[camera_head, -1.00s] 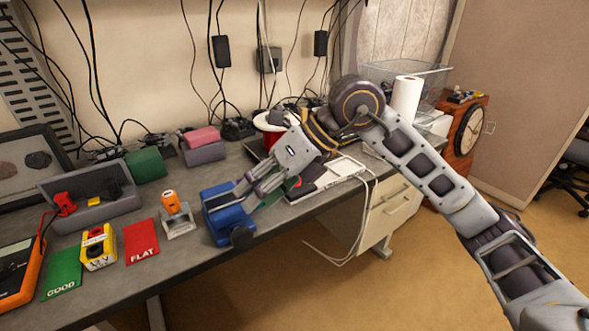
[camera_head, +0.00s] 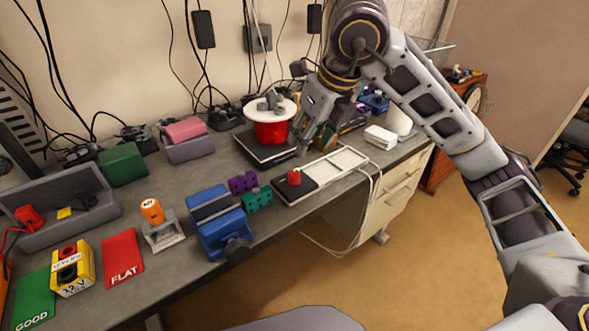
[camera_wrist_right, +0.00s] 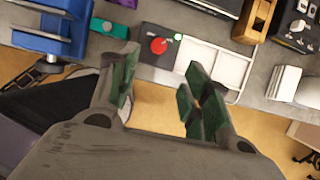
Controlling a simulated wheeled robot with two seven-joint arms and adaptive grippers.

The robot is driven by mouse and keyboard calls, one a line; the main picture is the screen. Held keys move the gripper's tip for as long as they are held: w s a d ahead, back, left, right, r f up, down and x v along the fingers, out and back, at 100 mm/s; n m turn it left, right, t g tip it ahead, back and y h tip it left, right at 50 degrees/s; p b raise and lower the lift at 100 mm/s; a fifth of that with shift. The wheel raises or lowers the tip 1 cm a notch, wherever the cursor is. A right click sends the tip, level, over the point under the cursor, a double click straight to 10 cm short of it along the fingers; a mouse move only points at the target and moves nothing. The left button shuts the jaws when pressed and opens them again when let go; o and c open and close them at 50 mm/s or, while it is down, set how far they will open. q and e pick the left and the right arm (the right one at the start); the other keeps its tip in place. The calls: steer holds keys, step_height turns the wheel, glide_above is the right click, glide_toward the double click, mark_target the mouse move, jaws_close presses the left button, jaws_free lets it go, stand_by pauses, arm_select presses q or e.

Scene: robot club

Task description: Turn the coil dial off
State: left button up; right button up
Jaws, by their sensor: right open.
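A red dial (camera_head: 293,177) sits on a dark control box (camera_head: 297,192) at the left end of a white framed plate near the front edge of the bench. In the right wrist view the red dial (camera_wrist_right: 158,46) has a pale pointer mark, and a small green light (camera_wrist_right: 177,37) shows beside it. My right gripper (camera_head: 312,148) is open and empty, above the bench, behind and slightly right of the dial. In the right wrist view its spread fingers (camera_wrist_right: 158,78) lie below the dial, with nothing between them. My left gripper is not in view.
A blue vise (camera_head: 218,222) and teal and purple blocks (camera_head: 256,200) stand left of the box. A red spool (camera_head: 271,133) with a white top stands behind it. A white cable hangs over the bench's front edge. An orange-topped tool (camera_head: 152,211) stands farther left.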

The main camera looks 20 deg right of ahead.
mark_target(295, 173)
steer(key=b+x, duration=0.1)
steer(key=x, duration=1.1)
steer(key=shift+b, duration=0.3)
steer(key=shift+x, duration=0.8)
steer(key=shift+f, duration=0.1)
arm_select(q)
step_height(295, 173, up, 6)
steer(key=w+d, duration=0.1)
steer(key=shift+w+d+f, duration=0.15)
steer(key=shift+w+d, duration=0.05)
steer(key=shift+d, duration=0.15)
arm_select(e)
steer(key=shift+c, duration=0.7)
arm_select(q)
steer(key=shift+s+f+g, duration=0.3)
arm_select(e)
steer(key=c, duration=0.9)
